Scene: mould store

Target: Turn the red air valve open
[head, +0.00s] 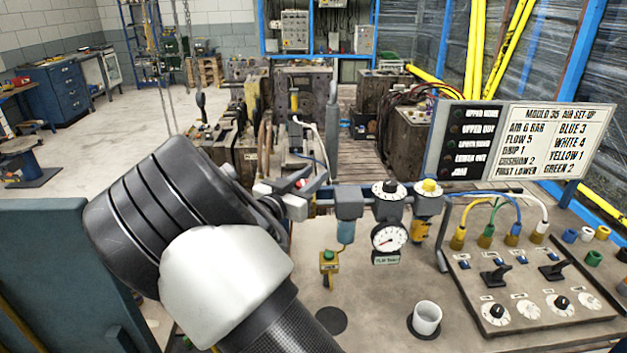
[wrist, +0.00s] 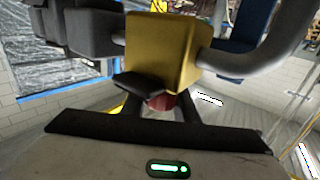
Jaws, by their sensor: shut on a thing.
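The red air valve shows as a small patch of red handle (head: 301,183) at the left end of the air line in the head view. My gripper (head: 292,190) is at it, with its fingers closed around the handle. Most of the handle is hidden by the fingers. In the wrist view the red handle (wrist: 160,103) shows between my gripper's dark fingers (wrist: 160,110), just below a yellow valve body (wrist: 168,45). Grey pipe joins this body on its right. I cannot tell the handle's exact angle.
Right of the valve are a grey filter unit (head: 348,204), a round gauge (head: 389,238) and a yellow-topped unit (head: 428,205). A white cup (head: 426,318) stands on the bench (head: 380,310). A sign board (head: 520,145) and a hose panel (head: 530,290) stand further right.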

